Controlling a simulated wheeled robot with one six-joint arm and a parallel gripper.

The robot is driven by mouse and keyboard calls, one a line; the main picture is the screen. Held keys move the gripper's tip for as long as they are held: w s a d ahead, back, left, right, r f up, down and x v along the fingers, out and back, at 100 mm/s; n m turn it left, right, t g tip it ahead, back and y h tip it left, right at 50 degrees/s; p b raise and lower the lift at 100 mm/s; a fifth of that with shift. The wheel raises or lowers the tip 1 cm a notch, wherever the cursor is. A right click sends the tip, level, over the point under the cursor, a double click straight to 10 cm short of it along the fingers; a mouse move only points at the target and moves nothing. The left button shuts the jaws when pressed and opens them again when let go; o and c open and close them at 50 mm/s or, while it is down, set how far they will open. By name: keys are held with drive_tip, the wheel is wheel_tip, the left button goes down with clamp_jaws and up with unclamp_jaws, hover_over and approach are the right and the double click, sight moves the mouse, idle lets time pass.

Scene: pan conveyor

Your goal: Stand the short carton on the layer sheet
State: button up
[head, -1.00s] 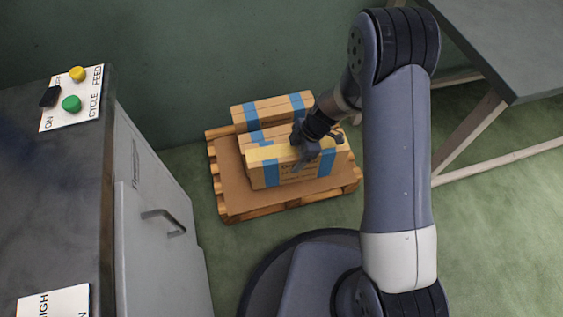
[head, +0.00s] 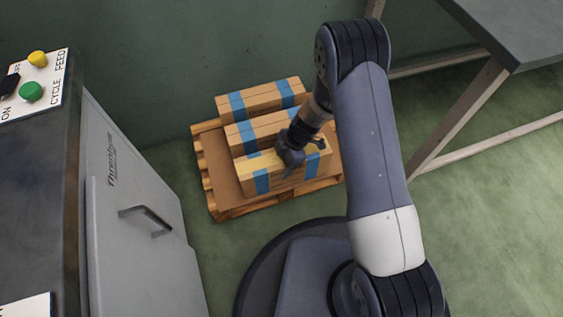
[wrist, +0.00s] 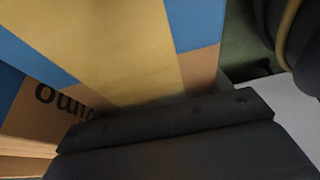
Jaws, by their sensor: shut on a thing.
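The carton in my gripper (head: 302,156) is a brown box with blue bands and a yellow strip along its top, the frontmost carton (head: 316,172) on the pallet. My gripper is shut on it from above. It looks upright, low over or on the front part of the brown layer sheet (head: 222,182); I cannot tell whether its base touches. In the wrist view the carton's yellow strip (wrist: 115,45), blue bands and printed side fill the upper left, above a dark finger (wrist: 170,122). The far finger is hidden there.
Two similar cartons stand behind, a middle one (head: 243,139) and a back one (head: 262,100), close together. The wooden pallet (head: 203,170) carries the sheet. A grey cabinet (head: 135,240) stands left, a table (head: 520,30) right. Bare sheet shows along the left.

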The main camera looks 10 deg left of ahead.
drive_tip(key=shift+f, duration=0.1)
drive_tip(key=o, duration=1.4)
drive_tip(key=shift+r, duration=0.4)
drive_tip(key=p+v, duration=0.4)
drive_tip(key=v, duration=0.7)
drive_tip(key=shift+w+d+r+p, duration=0.1)
drive_tip(key=shift+d+r+p, duration=0.1)
drive_tip(key=shift+p, duration=0.15)
drive_tip(key=b+x, duration=0.5)
drive_tip(key=x, duration=0.7)
drive_tip(key=shift+a+f, duration=0.15)
drive_tip(key=shift+f, duration=0.25)
wheel_tip(320, 180, up, 3)
drive_tip(key=shift+f+p, duration=0.1)
drive_tip(key=shift+p, duration=0.6)
drive_tip(key=shift+r, duration=0.7)
